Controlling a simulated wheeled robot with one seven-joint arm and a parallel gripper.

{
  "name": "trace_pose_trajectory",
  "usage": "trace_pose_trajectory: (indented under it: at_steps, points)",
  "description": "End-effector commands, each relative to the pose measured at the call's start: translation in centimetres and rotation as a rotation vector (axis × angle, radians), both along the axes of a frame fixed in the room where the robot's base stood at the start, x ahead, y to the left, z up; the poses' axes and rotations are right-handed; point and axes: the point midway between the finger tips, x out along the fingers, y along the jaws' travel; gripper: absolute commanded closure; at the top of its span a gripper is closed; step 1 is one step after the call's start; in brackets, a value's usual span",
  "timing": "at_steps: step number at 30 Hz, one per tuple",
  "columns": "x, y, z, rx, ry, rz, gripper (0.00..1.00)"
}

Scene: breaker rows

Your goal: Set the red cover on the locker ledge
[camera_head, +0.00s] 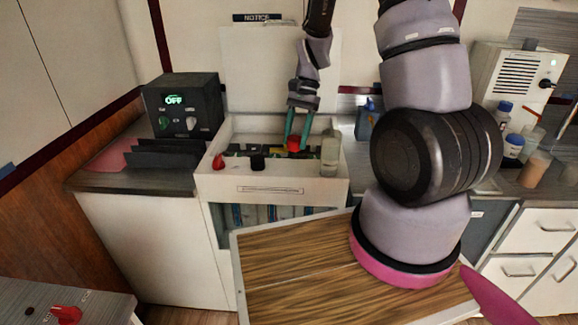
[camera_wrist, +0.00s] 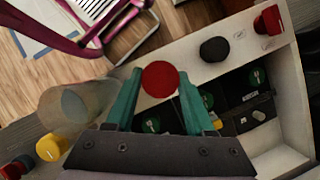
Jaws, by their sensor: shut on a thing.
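A round red cover (camera_wrist: 160,78) is held between the teal fingertips of my gripper (camera_wrist: 158,88) in the wrist view. In the head view the gripper (camera_head: 298,130) points down over the open white locker, with the red cover (camera_head: 293,143) at its tips. The cover appears to be above the breakers; its exact height is unclear. The locker ledge (camera_head: 275,182) is the white front rim; it also shows in the wrist view (camera_wrist: 240,42). A black knob-like piece (camera_head: 257,162) and another red piece (camera_head: 218,162) are on it, left of the gripper.
A clear cylinder (camera_head: 330,156) stands at the ledge's right end, close to my gripper. Dark breakers (camera_wrist: 250,95) line the locker's inside. A dark box reading OFF (camera_head: 182,105) is on the left counter. A wooden tabletop (camera_head: 290,262) lies in front.

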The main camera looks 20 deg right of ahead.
Motion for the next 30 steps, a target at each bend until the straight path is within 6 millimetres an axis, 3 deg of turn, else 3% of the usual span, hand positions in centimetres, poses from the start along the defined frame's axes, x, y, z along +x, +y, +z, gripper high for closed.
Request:
trace_pose_trajectory:
  at_steps: [3,10,16,27,28,30]
  points:
    - [-0.1,0.0,-2.0,-0.001,0.004,-0.002,0.99]
    - [0.0,0.0,-3.8,-0.001,0.001,-0.004,1.0]
    - [0.0,0.0,-6.7,0.0,0.001,-0.004,1.0]
    - [0.1,0.0,-7.2,-0.001,-0.001,-0.004,1.0]
    - [0.1,0.0,-7.2,-0.001,-0.001,-0.004,0.42]
    - [0.1,0.0,-7.2,-0.001,-0.002,-0.004,0.16]
